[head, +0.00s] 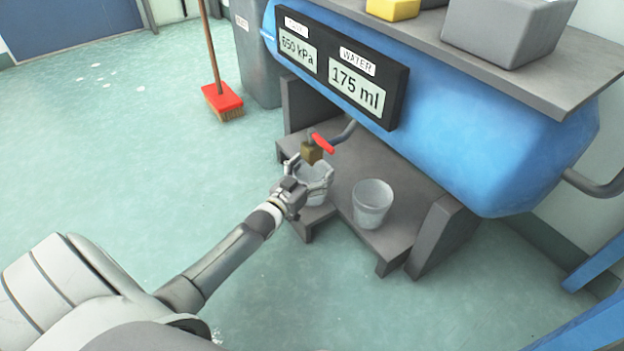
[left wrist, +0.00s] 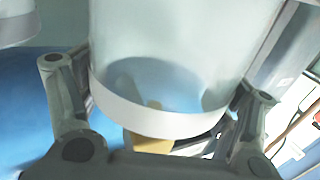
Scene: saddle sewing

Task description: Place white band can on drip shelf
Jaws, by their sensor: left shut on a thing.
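My left gripper (head: 309,183) is shut around a grey metal can (head: 317,190) below the brass tap with a red handle (head: 321,144). In the left wrist view, this can (left wrist: 165,50) fills the space between the two fingers and shows a white band (left wrist: 155,118) at its near end. The can looks upright, over or on the left part of the grey drip shelf (head: 345,170). I cannot tell whether its base touches the shelf. A second grey can (head: 372,205) stands upright on the shelf to the right, apart from the gripper. My right gripper is out of view.
A blue tank (head: 480,140) overhangs the shelf, with a dark display panel (head: 340,80) reading 650 kPa and 175 ml. A red broom (head: 223,100) and a grey bin (head: 255,50) stand behind to the left.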

